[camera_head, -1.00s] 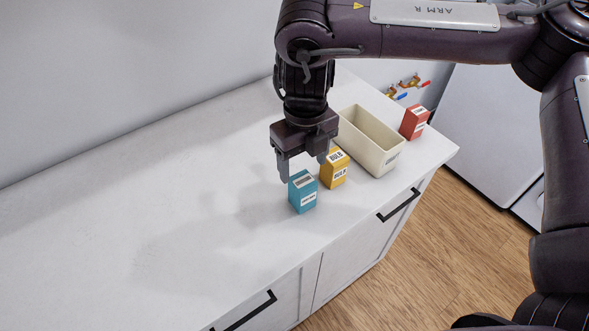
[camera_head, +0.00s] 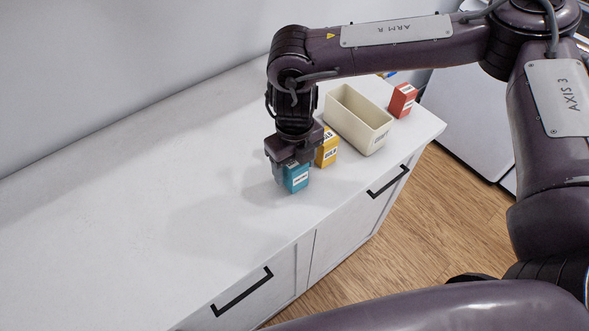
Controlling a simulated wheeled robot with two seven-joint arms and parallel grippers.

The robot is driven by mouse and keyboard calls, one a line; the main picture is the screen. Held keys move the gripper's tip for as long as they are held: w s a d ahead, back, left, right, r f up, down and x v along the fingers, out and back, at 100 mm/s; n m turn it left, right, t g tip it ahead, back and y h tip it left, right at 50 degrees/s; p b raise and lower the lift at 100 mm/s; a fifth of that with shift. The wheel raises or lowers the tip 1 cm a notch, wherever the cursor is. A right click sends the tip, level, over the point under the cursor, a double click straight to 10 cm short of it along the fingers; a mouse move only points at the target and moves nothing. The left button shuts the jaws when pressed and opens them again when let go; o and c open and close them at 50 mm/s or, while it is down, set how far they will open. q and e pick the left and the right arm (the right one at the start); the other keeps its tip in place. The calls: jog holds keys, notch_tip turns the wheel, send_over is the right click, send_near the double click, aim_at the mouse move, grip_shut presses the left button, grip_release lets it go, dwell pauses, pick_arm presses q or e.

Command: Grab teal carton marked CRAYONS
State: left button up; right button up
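The teal carton (camera_head: 296,180) stands upright on the white countertop, near its front edge. A white label with small dark print shows on its front. My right gripper (camera_head: 293,173) points down over it, with its fingers low around the carton's upper part. The gripper covers the carton's top and left side. I cannot tell whether the fingers press on the carton or stand slightly apart from it. My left gripper is not in view.
A yellow carton marked BULB (camera_head: 327,149) stands close behind and right of the teal one. A cream open bin (camera_head: 366,137) and a red carton (camera_head: 402,100) stand farther right. The white countertop (camera_head: 130,220) is clear on the left. Black-handled drawers face the wood floor.

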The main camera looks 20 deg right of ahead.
jog(key=c, duration=0.9)
jog(key=shift+c, duration=0.2)
jog(key=shift+r, duration=0.2)
